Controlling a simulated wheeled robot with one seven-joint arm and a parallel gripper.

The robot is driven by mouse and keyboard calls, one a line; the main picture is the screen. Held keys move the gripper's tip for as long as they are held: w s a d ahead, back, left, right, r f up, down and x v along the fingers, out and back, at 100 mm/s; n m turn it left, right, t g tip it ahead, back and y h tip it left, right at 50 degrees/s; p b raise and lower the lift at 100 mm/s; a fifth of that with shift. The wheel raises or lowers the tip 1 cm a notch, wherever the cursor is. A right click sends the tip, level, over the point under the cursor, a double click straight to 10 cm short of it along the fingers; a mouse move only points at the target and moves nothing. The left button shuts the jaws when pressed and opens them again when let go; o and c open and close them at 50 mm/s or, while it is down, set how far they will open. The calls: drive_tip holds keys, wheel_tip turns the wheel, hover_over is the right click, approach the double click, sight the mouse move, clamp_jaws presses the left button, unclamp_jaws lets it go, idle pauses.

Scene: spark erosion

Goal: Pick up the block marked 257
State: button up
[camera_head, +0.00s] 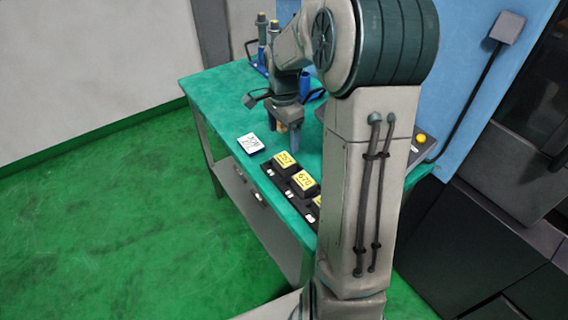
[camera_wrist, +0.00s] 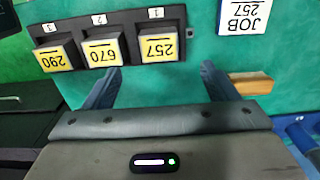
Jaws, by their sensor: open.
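The block marked 257 (camera_wrist: 158,46), with a yellow label, sits in the slot numbered 1 of a black rack (camera_wrist: 128,18) in the wrist view. It also shows in the head view (camera_head: 286,160), at the rack's far end. My gripper (camera_wrist: 161,74) is open and empty, its two fingers apart. In the wrist view the block appears ahead of the gap between the fingertips, not between them. In the head view my gripper (camera_head: 284,132) points down over the table beyond the rack. A white card reading JOB 257 (camera_wrist: 244,15) lies beside the rack.
Blocks marked 670 (camera_wrist: 102,52) and 290 (camera_wrist: 53,58) sit in slots 2 and 3, close alongside. A wooden-coloured piece (camera_wrist: 251,83) lies by the right finger. Blue-handled items (camera_head: 262,55) stand at the far end of the green table (camera_head: 222,90).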

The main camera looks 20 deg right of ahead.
sight(285, 159)
wheel_tip(285, 159, down, 9)
drive_tip(key=shift+d+p, duration=0.15)
drive_tip(key=shift+p, duration=0.4)
drive_tip(key=shift+s, duration=0.1)
drive_tip(key=c, duration=1.3)
